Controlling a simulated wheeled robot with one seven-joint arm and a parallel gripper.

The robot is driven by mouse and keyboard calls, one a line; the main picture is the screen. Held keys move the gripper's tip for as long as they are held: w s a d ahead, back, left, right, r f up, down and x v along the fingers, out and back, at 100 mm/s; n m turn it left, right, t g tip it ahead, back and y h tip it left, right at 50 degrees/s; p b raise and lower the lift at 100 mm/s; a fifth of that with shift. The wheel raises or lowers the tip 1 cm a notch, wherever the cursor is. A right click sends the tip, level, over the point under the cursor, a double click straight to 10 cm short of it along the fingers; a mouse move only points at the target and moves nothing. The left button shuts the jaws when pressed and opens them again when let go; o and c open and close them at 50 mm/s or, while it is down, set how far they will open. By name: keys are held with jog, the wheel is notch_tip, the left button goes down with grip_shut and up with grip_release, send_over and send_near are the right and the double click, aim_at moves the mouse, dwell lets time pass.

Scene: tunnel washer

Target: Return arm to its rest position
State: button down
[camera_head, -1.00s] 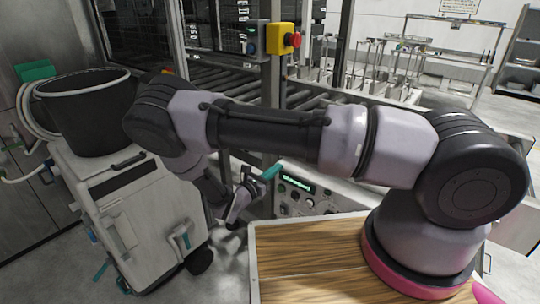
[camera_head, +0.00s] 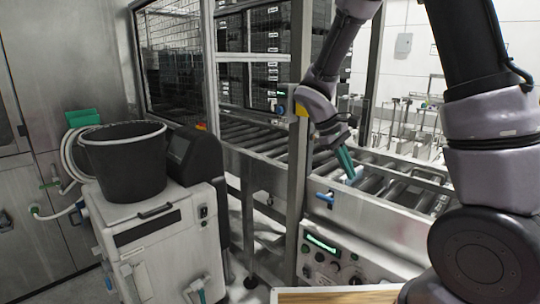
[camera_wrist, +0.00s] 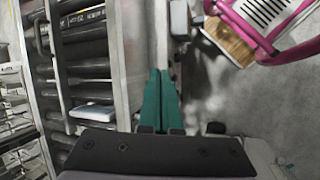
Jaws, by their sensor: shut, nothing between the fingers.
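My gripper (camera_head: 347,163) has two teal fingers. In the head view it hangs on my raised arm in front of the roller conveyor (camera_head: 270,137), pointing down. In the wrist view my gripper (camera_wrist: 160,80) shows its teal fingers side by side and touching, with nothing between them. My arm folds up at the right side of the head view, and its upper part leaves the top of the picture.
A white cart (camera_head: 158,245) with a black bucket (camera_head: 125,165) stands at left. A metal post (camera_head: 299,130) rises close left of my gripper. A control panel (camera_head: 330,258) sits below it. The wrist view shows a pink-framed item (camera_wrist: 262,28) above grey floor (camera_wrist: 240,100).

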jog(key=s+d+r+m+t+y, duration=0.1)
jog(key=s+r+m+t+y, duration=0.2)
jog(key=s+r, duration=0.4)
jog(key=s+d+r+m+t+y, duration=0.2)
jog(key=s+r+m+t+y, duration=0.2)
jog(key=r+m, duration=0.4)
jog(key=shift+s+r+t+y, duration=0.4)
jog(key=shift+s+r, duration=1)
jog(key=shift+r, duration=1.45)
jog(key=shift+d, duration=0.1)
